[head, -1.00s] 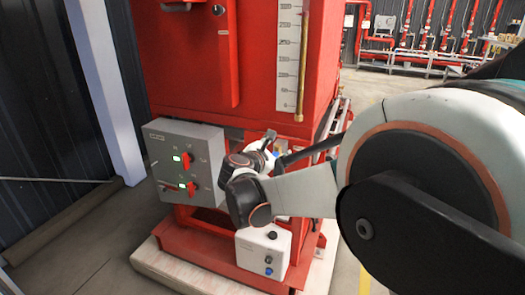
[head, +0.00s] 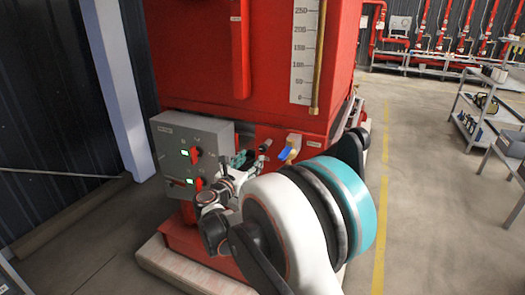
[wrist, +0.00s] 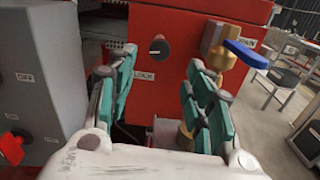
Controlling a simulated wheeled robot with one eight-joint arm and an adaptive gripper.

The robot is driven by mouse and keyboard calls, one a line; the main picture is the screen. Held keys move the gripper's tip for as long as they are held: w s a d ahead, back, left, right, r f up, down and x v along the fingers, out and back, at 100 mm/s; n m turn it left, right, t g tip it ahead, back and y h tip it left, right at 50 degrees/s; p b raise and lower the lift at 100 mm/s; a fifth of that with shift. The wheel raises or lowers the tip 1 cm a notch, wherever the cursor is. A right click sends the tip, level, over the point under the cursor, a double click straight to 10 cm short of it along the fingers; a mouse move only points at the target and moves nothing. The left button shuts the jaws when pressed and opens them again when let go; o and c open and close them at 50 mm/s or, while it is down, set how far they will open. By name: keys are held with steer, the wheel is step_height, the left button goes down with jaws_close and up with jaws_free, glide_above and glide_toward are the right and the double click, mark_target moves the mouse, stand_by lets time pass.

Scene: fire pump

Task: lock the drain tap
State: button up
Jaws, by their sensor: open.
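The drain tap (wrist: 245,53) has a blue lever on a brass body and sits on the red panel at the upper right in the wrist view, beside a DRAIN label. It also shows in the head view (head: 285,153), to the right of my gripper. A black round knob (wrist: 158,47) is on the same red panel, left of the tap, with a LOCK label below it. My gripper (wrist: 162,72) is open and empty, its teal-padded fingers on either side of the LOCK label. The tap lies outside the fingers, beyond the right one.
A grey control box (head: 188,150) with red switches and green lights stands left of my gripper. The red tank (head: 215,60) with a level scale rises above. A shelf cart (head: 480,115) stands at right. The floor between is clear.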

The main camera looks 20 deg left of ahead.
mark_target(262, 149)
steer(key=w+b, duration=0.1)
steer(key=w, duration=0.6)
steer(key=w+b, duration=0.1)
steer(key=w, duration=0.3)
steer(key=shift+d+b, duration=0.35)
steer(key=shift+d, duration=0.05)
steer(key=c, duration=1.1)
